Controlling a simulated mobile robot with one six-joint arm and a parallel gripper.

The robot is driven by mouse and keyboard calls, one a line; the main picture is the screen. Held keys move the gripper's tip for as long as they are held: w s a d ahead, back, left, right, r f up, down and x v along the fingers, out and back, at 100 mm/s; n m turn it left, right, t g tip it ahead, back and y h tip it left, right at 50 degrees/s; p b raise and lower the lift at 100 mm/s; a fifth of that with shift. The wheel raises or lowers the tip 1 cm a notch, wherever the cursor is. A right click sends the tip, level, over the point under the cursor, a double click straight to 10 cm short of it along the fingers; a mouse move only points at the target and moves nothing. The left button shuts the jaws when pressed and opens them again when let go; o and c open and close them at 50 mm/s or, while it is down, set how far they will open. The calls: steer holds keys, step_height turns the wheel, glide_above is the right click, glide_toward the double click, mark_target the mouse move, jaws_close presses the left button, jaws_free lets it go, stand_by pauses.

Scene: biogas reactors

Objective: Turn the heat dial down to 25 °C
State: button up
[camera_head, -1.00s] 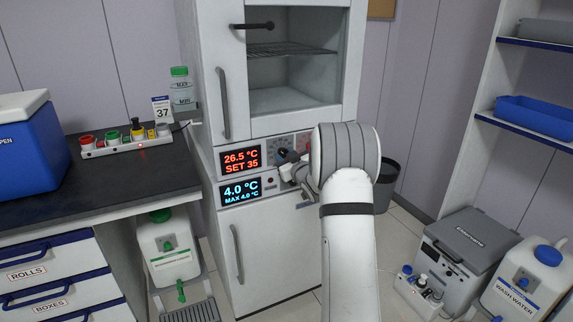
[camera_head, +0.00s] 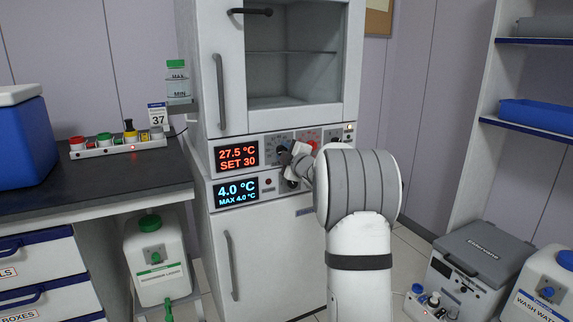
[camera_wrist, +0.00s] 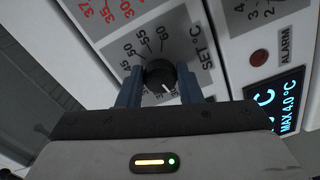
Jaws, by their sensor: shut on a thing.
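The heat dial (camera_wrist: 160,74) is a black round knob with a white pointer line, on a grey panel marked "SET °C". My gripper (camera_wrist: 160,88) has its two blue fingers on either side of the knob, shut on it. The lower scale numbers are partly hidden by my fingers. In the head view my gripper (camera_head: 288,157) is at the cabinet's control panel, and my arm hides part of it. The red display (camera_head: 237,156) beside it reads 27.5 °C, SET 30.
A blue display (camera_head: 236,190) below reads 4.0 °C, MAX 4.0 °C. A red ALARM button (camera_wrist: 259,57) sits near the dial. A second dial (camera_head: 308,138) with a red scale is close on the right. The glass-fronted cabinet door (camera_head: 295,60) is above.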

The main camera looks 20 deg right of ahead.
steer(key=shift+n+b, duration=1.85)
steer(key=shift+n, duration=0.35)
steer(key=o, duration=1)
steer(key=s+p, duration=0.1)
steer(key=s, duration=0.6)
steer(key=shift+s+d, duration=0.15)
steer(key=shift+s, duration=0.25)
